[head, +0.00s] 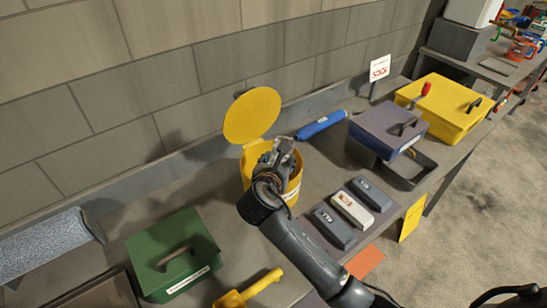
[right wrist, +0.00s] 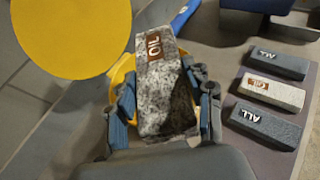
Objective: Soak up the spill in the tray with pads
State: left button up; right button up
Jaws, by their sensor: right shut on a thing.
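My right gripper (right wrist: 160,115) is shut on a grey speckled pad (right wrist: 158,75) with a brown OIL label and dark staining. In the head view the right gripper (head: 277,160) is over the mouth of a yellow bin (head: 293,190); how far the pad is inside cannot be told. The bin's round yellow lid (head: 252,115) stands open. Three pads lie in a row on the right: a grey ALL pad (head: 370,193), a white OIL pad (head: 352,210) and another grey ALL pad (head: 334,227). A dark tray (head: 105,292) is cut off at lower left; no spill shows.
A green case (head: 172,255) and yellow-handled tool (head: 248,290) are at the front left. A blue-grey box (head: 390,130), a black tray (head: 412,170) and a yellow case (head: 443,105) stand on the right. The wall is close behind.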

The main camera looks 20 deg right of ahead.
aim_at(276, 141)
jog(key=w+r+p, duration=0.1)
jog(key=w, duration=0.1)
jog(key=w+r+p, duration=0.1)
jog(key=w, duration=0.1)
jog(key=w+r+p, duration=0.1)
jog(key=w, duration=0.1)
jog(key=shift+d+r+p, duration=0.25)
jog(key=shift+d+p, duration=0.1)
jog(key=shift+p, duration=0.05)
pick_arm(q)
notch_tip(276, 141, up, 6)
pick_arm(e)
jog(key=shift+w+d+h, duration=0.15)
jog(key=shift+w+h, duration=0.1)
jog(key=shift+h, duration=0.05)
jog(key=shift+w+f, duration=0.2)
jog(key=shift+w+d+f+b, duration=0.1)
jog(key=shift+d+f+b, duration=0.05)
jog(key=shift+f+b, duration=0.35)
notch_tip(276, 141, down, 5)
jog(key=b, duration=0.7)
jog(key=shift+f, duration=0.1)
pick_arm(q)
notch_tip(276, 141, down, 8)
jog(key=shift+f, duration=0.2)
jog(key=shift+r, duration=0.1)
jog(key=shift+a, duration=0.1)
pick_arm(e)
jog(key=o, duration=1.2)
